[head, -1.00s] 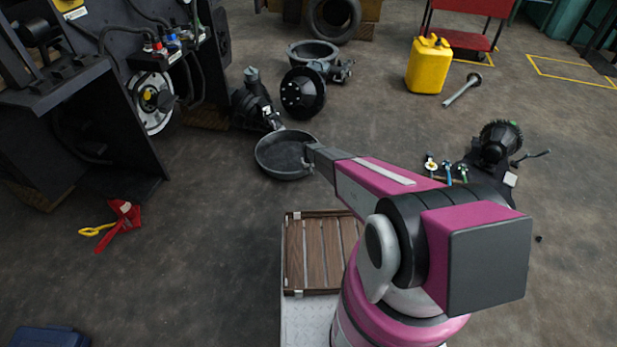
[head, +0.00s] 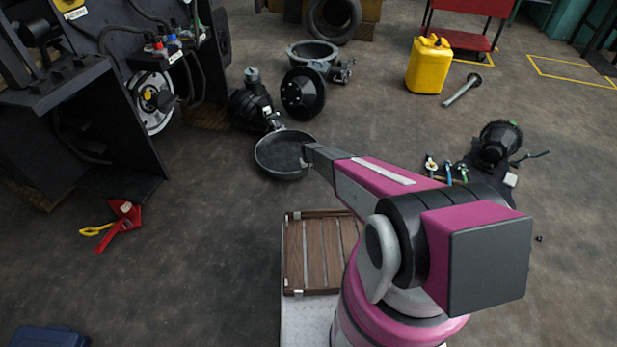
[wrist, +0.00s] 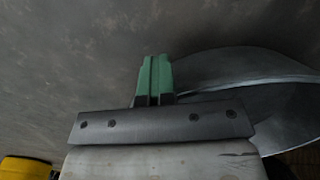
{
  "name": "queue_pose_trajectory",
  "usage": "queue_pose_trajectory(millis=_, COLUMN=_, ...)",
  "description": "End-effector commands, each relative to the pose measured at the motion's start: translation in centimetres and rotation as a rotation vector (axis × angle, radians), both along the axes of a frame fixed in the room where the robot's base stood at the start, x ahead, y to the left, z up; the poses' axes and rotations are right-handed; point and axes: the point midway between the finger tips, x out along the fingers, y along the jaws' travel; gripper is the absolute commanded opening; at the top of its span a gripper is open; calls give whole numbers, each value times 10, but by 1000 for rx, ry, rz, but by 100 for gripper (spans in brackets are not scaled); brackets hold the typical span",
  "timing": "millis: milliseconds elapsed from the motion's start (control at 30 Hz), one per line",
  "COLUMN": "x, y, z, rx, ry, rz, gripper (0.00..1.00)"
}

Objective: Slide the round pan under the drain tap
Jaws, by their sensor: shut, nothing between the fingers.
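The round pan (head: 280,160) is dark grey and shallow, and lies flat on the floor left of my arm's end. In the wrist view the pan (wrist: 245,70) fills the right side as a curved grey shape. My gripper (wrist: 154,80) has its green fingers shut together with nothing between them, beside the pan's edge; I cannot tell whether they touch it. In the head view the fingertips are hard to make out at the pan's right side. A small light fitting (head: 275,122) juts from a dark drive unit (head: 252,100) close to the pan's back rim; I cannot tell whether it is the drain tap.
A black round hub (head: 303,93) and a grey ring-shaped part (head: 312,51) lie behind the pan. The forklift body (head: 100,120) stands at the left. A yellow can (head: 428,66) stands back right. Tools (head: 447,170) lie at right. Floor left of the pan is clear.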

Motion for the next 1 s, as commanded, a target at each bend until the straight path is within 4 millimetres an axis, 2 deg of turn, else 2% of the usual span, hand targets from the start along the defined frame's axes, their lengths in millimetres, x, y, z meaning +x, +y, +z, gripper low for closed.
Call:
queue_pose_trajectory(millis=33, x=27, y=5, z=-1, rx=15, ry=-64, rz=-7, gripper=0)
queue_pose_trajectory(millis=1000, x=-13, y=-20, z=0, rx=10, ry=-56, rz=-4, gripper=0)
